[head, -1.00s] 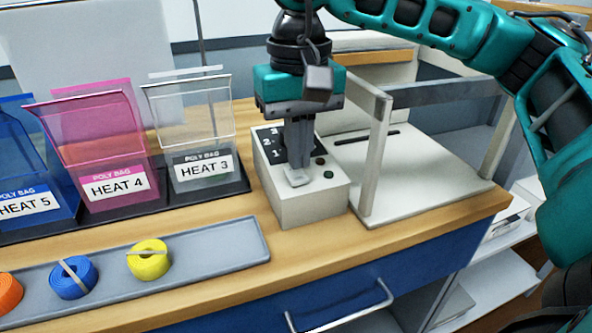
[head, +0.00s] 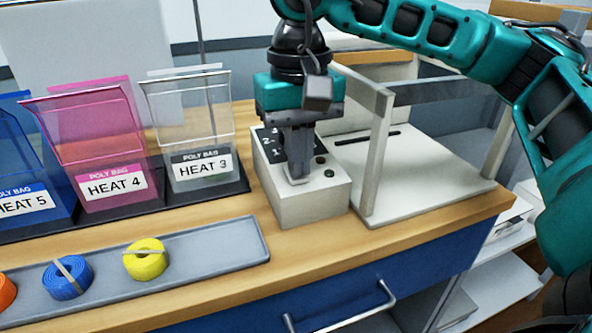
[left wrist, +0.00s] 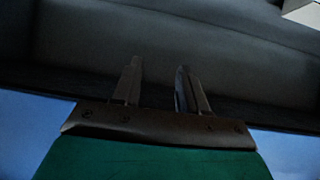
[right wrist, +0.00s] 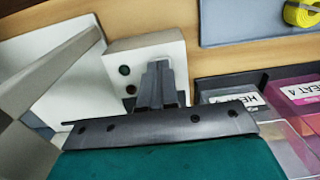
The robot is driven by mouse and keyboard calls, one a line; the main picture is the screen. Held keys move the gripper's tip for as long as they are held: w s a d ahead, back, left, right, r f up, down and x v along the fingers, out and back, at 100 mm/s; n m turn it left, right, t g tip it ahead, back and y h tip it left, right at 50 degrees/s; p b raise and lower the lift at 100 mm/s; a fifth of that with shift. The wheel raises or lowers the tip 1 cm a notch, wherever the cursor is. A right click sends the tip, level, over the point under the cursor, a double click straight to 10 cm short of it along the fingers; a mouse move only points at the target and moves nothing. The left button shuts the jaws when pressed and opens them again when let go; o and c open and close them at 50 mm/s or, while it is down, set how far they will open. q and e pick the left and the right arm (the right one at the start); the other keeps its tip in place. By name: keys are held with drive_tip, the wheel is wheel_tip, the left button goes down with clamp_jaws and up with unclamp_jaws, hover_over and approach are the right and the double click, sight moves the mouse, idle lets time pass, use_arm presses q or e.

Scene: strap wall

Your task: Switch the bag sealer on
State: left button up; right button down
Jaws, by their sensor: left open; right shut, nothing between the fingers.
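The bag sealer has a pale control box (head: 312,208) with a dark numbered scale (head: 268,143) and two small round buttons, one dark green (head: 320,160) and one dark red (head: 329,173). Its white bed and frame (head: 415,185) stand to the right. My right gripper (head: 299,178) is shut and empty, pointing down at the top of the box beside the scale, left of the buttons. Its fingers hide part of the box top; contact is unclear. The right wrist view shows the box (right wrist: 150,52) beyond the fingers. My left gripper (left wrist: 158,85) is open and empty before a dark surface.
Poly bag bins marked HEAT 3 (head: 190,120), HEAT 4 (head: 105,150) and HEAT 5 (head: 30,170) stand left of the sealer. A grey tray (head: 215,250) in front holds yellow (head: 146,262), blue (head: 68,280) and orange strap rolls. Bare wooden bench (head: 400,240) lies before the sealer.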

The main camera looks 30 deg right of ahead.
drive_tip(key=shift+f, duration=0.3)
drive_tip(key=shift+r+p, duration=1.9)
drive_tip(key=shift+r, duration=1.05)
drive_tip(key=shift+r+p, duration=0.4)
drive_tip(key=shift+r, duration=0.2)
